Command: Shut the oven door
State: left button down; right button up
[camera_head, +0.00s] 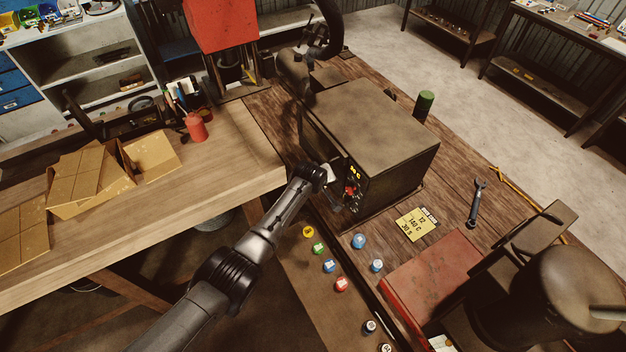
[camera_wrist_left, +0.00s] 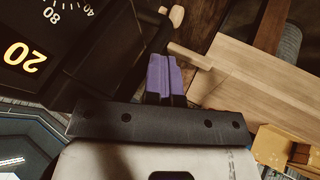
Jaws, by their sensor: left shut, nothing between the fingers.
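The oven (camera_head: 385,125) is a dark, boxy unit on the wooden bench in the middle of the head view. Its front faces left and carries a control panel with small yellow digits and a red knob (camera_head: 350,190). The door is dark and partly hidden, so I cannot tell how far it stands open. My left gripper (camera_head: 322,172) is at the oven's front, beside the panel. In the left wrist view its purple fingertips (camera_wrist_left: 165,75) are together and empty. Close by are the dark oven panel (camera_wrist_left: 55,45) with a yellow "20" and a pale rod-like piece (camera_wrist_left: 188,56). My right gripper is not visible.
Several coloured round pieces (camera_head: 330,265) lie along the bench's front. A yellow note (camera_head: 417,224), a wrench (camera_head: 478,200) and a red box (camera_head: 430,272) lie nearer the right. A lighter workbench (camera_head: 200,180) with cardboard boxes (camera_head: 90,172) stands left of the oven.

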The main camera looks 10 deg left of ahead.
pick_arm(q)
jog(key=s+f+p+v, duration=0.1)
jog(key=p+v, duration=0.3)
jog(key=v, duration=0.8)
jog(key=shift+s+a+f+p, duration=0.2)
jog(key=shift+s+a+p, duration=0.2)
jog(key=shift+s, duration=0.1)
